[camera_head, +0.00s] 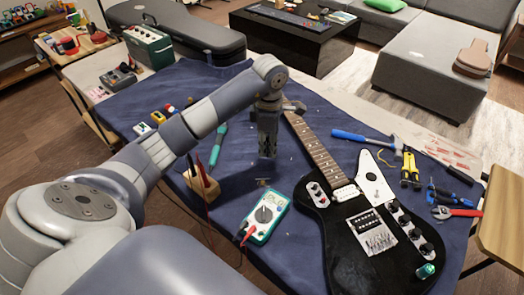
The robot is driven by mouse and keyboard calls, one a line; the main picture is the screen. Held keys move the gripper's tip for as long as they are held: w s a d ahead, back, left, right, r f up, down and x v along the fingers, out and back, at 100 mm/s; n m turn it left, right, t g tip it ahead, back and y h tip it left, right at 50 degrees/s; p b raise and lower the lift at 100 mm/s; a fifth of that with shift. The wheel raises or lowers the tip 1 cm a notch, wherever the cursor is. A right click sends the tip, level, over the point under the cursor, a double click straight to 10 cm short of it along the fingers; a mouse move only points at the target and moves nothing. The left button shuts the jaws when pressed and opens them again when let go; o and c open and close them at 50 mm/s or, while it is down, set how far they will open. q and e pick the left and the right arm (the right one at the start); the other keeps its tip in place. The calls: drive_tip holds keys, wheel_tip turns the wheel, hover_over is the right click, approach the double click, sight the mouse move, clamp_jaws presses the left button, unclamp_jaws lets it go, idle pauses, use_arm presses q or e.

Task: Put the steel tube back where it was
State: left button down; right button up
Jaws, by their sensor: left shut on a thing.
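My left gripper (266,153) points straight down over the blue cloth, between the multimeter and the guitar neck. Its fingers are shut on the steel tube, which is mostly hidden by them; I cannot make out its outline. A small metallic bit (262,182) shows just below the fingertips, too small to tell what it is. My right gripper is not in view.
The blue cloth (300,235) covers the bench. A teal multimeter (265,215) and a wooden block (201,186) with probes stand nearby. A black guitar (345,262) lies at right, with a hammer (365,138), pliers (410,170) and a red wrench (456,212) beyond it.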

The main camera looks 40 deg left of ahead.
sight(268, 168)
use_arm(q)
wheel_tip(268, 168, down, 3)
drive_tip(key=shift+d+r, duration=0.1)
drive_tip(key=shift+r, duration=0.1)
drive_tip(key=shift+f, duration=0.3)
wheel_tip(268, 168, down, 3)
drive_tip(key=shift+f+p, duration=0.1)
drive_tip(key=shift+p, duration=0.2)
drive_tip(key=shift+f, duration=0.45)
drive_tip(key=c, duration=1.5)
unclamp_jaws()
drive_tip(key=shift+r, duration=0.1)
drive_tip(key=shift+c, duration=0.2)
drive_tip(key=shift+o, duration=0.3)
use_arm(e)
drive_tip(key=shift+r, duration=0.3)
